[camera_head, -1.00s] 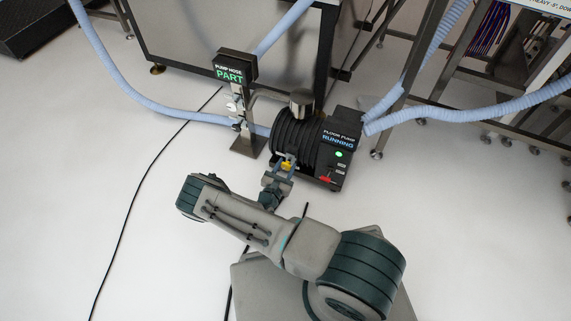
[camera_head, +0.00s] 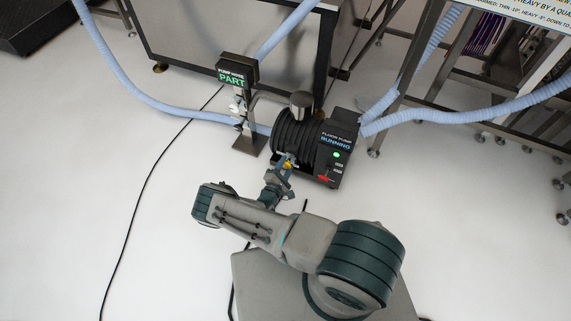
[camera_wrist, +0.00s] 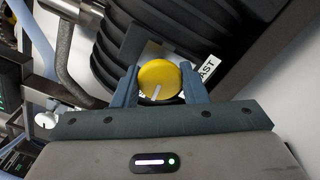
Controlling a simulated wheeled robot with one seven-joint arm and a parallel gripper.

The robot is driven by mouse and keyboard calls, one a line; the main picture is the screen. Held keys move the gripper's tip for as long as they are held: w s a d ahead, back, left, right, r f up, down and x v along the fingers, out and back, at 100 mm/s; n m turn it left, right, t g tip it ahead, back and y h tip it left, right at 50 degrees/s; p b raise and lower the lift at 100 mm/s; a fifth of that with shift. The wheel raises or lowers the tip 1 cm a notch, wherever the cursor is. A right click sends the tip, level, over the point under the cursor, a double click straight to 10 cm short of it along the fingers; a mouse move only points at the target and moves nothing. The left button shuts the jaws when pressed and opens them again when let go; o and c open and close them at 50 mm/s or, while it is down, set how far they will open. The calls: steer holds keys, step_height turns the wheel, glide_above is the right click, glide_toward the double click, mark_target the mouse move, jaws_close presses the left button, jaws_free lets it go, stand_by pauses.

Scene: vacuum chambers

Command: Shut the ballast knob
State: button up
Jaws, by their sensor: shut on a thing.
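The ballast knob (camera_wrist: 160,80) is a round yellow knob with a pale pointer line, seen in the wrist view on the front of the black ribbed pump. The line points down and slightly left in that view. My gripper (camera_wrist: 158,88) has a blue finger on each side of the knob and is shut on it. In the head view the knob (camera_head: 288,164) is a small yellow spot, partly hidden by my gripper (camera_head: 284,167). The floor pump (camera_head: 300,132) has a lit "RUNNING" panel and a green light. A white label ending in "AST" (camera_wrist: 208,68) is beside the knob.
A red switch (camera_head: 326,178) is on the pump's front, right of the knob. A post with a "PUMP MODE PART" sign (camera_head: 237,73) stands left of the pump. Blue hoses (camera_head: 185,115) and a black cable (camera_head: 150,180) cross the scene.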

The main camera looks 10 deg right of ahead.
steer(key=shift+m, duration=0.6)
steer(key=shift+p, duration=0.3)
steer(key=shift+w, duration=0.1)
steer(key=o, duration=1)
